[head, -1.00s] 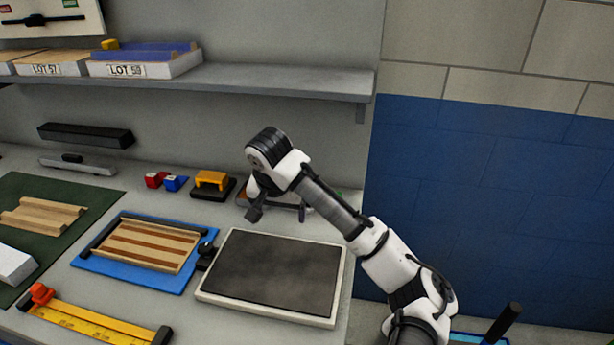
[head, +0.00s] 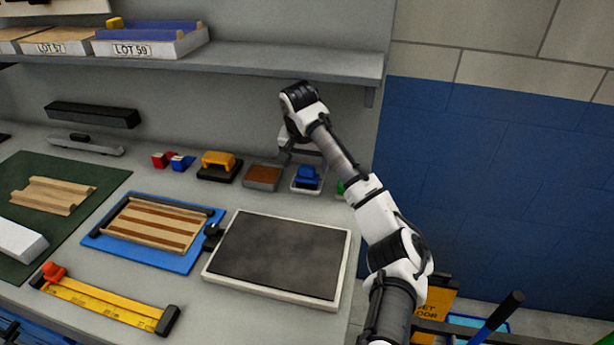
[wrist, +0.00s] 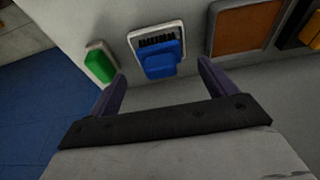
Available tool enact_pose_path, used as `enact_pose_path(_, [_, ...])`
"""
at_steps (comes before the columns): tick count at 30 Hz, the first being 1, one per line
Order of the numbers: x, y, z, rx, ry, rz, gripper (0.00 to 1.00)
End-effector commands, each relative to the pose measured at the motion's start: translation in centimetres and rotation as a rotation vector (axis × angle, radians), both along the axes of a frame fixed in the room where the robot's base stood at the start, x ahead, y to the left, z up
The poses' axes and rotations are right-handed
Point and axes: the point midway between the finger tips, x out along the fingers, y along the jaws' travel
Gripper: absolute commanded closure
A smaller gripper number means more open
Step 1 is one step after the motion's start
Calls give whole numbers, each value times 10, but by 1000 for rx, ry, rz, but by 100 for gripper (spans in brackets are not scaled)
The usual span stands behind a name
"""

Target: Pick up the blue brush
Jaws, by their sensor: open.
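The blue brush (head: 307,175) sits on a small light tray (head: 296,187) near the back right of the bench. In the wrist view the blue brush (wrist: 161,58) lies ahead of the fingertips, roughly between them, with dark bristles along its far side on the pale tray. My gripper (head: 290,158) is above the bench, just behind and left of the brush in the head view. In the wrist view my gripper (wrist: 160,68) is open, with its two fingers spread and nothing between them. It looks apart from the brush, though the height gap is hard to judge.
A brown pad in a grey tray (head: 263,177) sits left of the brush, and a green item (wrist: 100,63) on its other side. A yellow-handled item (head: 218,162) stands farther left. A shelf (head: 290,62) overhangs behind. A dark-topped board (head: 280,252) lies in front.

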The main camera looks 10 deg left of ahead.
Motion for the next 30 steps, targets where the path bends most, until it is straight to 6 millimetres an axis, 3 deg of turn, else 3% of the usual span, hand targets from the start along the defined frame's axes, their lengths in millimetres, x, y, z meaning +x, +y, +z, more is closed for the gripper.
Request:
enact_pose_path(3, [9, -1, 1, -1, 1, -2, 16])
enact_pose_path(12, [19, 0, -43, -1, 1, -1, 16])
enact_pose_path(21, [20, 0, -49, -1, 0, 0, 18])
enact_pose_path(30, [20, 0, -48, -1, 0, 0, 57])
